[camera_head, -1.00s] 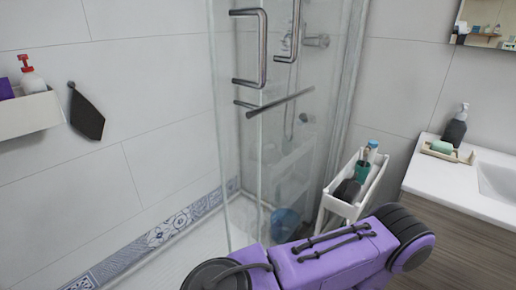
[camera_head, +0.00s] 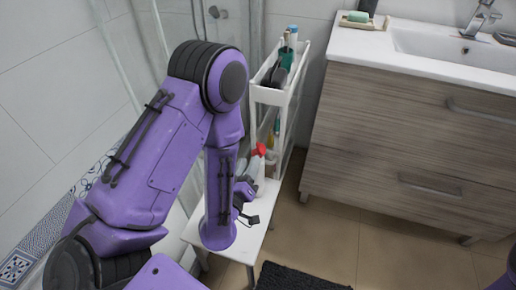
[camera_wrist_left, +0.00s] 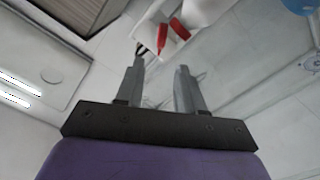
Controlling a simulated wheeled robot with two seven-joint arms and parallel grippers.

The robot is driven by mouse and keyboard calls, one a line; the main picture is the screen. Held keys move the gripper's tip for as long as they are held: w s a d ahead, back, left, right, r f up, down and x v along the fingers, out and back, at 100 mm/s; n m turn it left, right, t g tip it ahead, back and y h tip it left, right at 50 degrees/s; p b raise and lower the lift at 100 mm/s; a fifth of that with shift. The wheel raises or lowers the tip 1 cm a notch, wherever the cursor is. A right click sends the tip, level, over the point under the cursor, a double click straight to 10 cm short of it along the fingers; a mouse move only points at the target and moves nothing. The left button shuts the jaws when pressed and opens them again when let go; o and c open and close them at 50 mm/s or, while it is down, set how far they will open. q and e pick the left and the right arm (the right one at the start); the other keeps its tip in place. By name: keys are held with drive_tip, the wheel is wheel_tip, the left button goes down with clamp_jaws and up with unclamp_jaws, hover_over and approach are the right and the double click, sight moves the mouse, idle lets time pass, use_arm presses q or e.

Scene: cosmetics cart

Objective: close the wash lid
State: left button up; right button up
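A white bottle (camera_head: 256,168) with a red top (camera_head: 258,150) stands on a low white stool (camera_head: 234,240), partly hidden behind my left arm. Its white body (camera_wrist_left: 203,10) and red parts (camera_wrist_left: 163,38) show at the top of the left wrist view. I cannot tell for sure whether this is the wash, or how its lid sits. My left gripper (camera_head: 245,203) is low over the stool, near the bottle. In the left wrist view its two fingers (camera_wrist_left: 160,70) are apart with nothing between them, just short of the red parts. My right gripper is not in view.
A white rack cart (camera_head: 283,95) with bottles and a green cup stands behind the stool. A wooden sink cabinet (camera_head: 400,140) is at the right. A dark mat (camera_head: 300,277) lies on the floor. The glass shower wall (camera_head: 150,45) is at the left.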

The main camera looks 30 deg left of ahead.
sight(257, 146)
use_arm(q)
drive_tip(key=x, duration=0.3)
drive_tip(key=b+x, duration=0.1)
drive_tip(key=x, duration=0.6)
drive_tip(key=shift+w+a+r+b, duration=0.2)
drive_tip(key=shift+w+r+b, duration=0.1)
drive_tip(key=shift+b, duration=0.1)
drive_tip(key=shift+f, duration=0.1)
